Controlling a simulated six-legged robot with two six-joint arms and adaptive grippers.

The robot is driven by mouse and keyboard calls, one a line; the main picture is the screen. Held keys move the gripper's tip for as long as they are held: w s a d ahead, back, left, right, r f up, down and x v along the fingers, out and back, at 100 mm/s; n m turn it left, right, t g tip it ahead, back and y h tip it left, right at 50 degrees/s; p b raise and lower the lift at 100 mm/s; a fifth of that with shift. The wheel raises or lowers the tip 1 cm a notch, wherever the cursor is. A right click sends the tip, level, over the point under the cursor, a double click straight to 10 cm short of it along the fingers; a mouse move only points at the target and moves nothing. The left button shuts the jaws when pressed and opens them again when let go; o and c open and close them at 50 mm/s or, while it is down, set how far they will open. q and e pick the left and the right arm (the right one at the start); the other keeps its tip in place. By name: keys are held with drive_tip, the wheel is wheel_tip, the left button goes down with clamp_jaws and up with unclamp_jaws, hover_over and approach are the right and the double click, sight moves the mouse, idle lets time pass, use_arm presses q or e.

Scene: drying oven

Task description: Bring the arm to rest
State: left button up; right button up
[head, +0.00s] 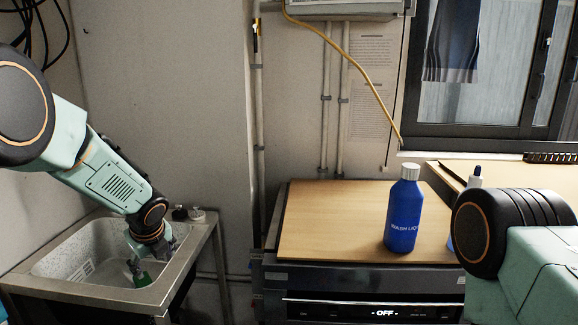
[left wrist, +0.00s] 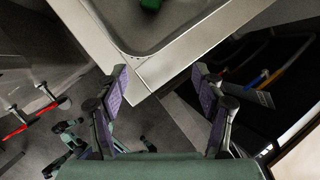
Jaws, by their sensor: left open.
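My left arm comes in from the left in the head view, bent down over the sink (head: 52,258). My left gripper (head: 150,258) is at the sink's right side. In the left wrist view the left gripper (left wrist: 163,92) is open, its two purple-padded fingers apart with nothing between them. A green object (head: 142,280) lies in the sink below the gripper. It also shows at the top of the left wrist view (left wrist: 150,4), beyond the sink's rim. My right arm shows at the right edge of the head view; its gripper is out of frame.
A blue wash bottle (head: 404,215) stands upright on a wooden board (head: 325,220) atop the oven (head: 370,306), whose display reads OFF. Another bottle (head: 474,178) is partly hidden behind my right arm. Two small dark and pale items (head: 188,213) sit on the sink's back corner.

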use_arm(q)
drive_tip(key=f+n, duration=0.1)
drive_tip(key=w+d+f+n+h, duration=0.1)
drive_tip(key=shift+f+n, duration=0.1)
drive_tip(key=shift+n, duration=0.2)
drive_tip(key=s+d+f+n+h+b, duration=0.1)
drive_tip(key=s+d+f+n+h, duration=0.1)
drive_tip(key=s+d+f+n, duration=0.35)
drive_tip(key=s+d+f+n+h+b, duration=0.1)
drive_tip(key=s+d+f+n+b, duration=0.1)
drive_tip(key=s+f+n, duration=0.65)
drive_tip(key=s+f+n+g+b, duration=0.1)
drive_tip(key=s+f, duration=0.4)
drive_tip(key=s, duration=0.5)
drive_tip(key=s+f+n+g+b, duration=0.2)
drive_tip(key=s+f+n, duration=0.3)
drive_tip(key=s, duration=0.6)
drive_tip(key=s+f+n+g+y+b, duration=0.1)
drive_tip(key=s+f+n+b, duration=0.2)
drive_tip(key=s, duration=0.8)
wheel_tip(320, 180, down, 3)
drive_tip(key=shift+a+r+g+b, duration=0.2)
drive_tip(key=shift+a+g+b, duration=0.1)
drive_tip(key=shift+a+g, duration=0.1)
use_arm(e)
wheel_tip(320, 180, down, 10)
drive_tip(key=shift+w+a+r, duration=0.2)
drive_tip(key=shift+w+a, duration=0.05)
drive_tip(key=shift+w, duration=0.15)
